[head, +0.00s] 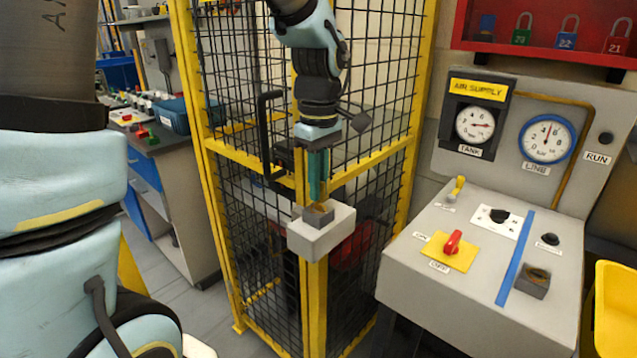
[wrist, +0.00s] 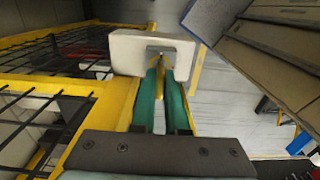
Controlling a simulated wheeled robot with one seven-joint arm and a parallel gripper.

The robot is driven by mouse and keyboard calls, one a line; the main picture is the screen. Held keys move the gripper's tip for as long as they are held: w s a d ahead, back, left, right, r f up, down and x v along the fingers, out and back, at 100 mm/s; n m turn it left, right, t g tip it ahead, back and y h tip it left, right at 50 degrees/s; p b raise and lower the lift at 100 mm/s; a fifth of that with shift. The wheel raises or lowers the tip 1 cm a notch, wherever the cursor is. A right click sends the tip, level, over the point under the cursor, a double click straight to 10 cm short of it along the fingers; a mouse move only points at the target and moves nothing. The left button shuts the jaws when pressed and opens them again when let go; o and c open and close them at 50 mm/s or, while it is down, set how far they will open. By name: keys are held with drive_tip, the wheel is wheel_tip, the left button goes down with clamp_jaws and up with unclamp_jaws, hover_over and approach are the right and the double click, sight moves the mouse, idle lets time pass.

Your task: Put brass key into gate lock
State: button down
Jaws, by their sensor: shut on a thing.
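The gate lock is a pale box (head: 322,236) with a grey socket (head: 318,215) on top, fixed to the yellow gate post. In the wrist view the pale lock box (wrist: 130,53) lies just beyond my fingertips. My gripper (head: 318,200) points down, with its green fingertips right at the socket. In the wrist view my gripper (wrist: 160,76) is shut on the brass key (wrist: 160,84), a narrow brassy strip between the fingers. The key's far end is hidden at the socket, so I cannot tell how deep it sits. The key is hidden in the head view.
The yellow-framed mesh gate (head: 208,100) has a black handle (head: 265,135) close left of my gripper. An air supply console (head: 480,290) with a red switch (head: 453,242) stands at right. Padlocks hang in a red cabinet (head: 545,48) above. A workbench (head: 160,150) is at left.

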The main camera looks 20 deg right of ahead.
drive_tip(key=shift+f+b, duration=0.6)
drive_tip(key=shift+f, duration=0.35)
drive_tip(key=c, duration=0.8)
unclamp_jaws()
drive_tip(key=shift+c, duration=0.2)
wheel_tip(320, 180, up, 11)
drive_tip(key=shift+f+b, duration=0.1)
drive_tip(key=shift+b, duration=0.85)
drive_tip(key=a+f+m, duration=0.2)
drive_tip(key=a+f, duration=0.3)
drive_tip(key=a, duration=0.3)
drive_tip(key=a+f+m+t, duration=0.1)
drive_tip(key=a+f+m, duration=0.1)
drive_tip(key=a+f, duration=0.4)
drive_tip(key=w+a+f+m, duration=0.1)
drive_tip(key=a+f+m, duration=0.2)
drive_tip(key=a, duration=0.8)
wheel_tip(320, 180, down, 3)
drive_tip(key=shift+a+r+t, duration=0.15)
drive_tip(key=shift+a+t, duration=0.05)
drive_tip(key=shift+t, duration=0.1)
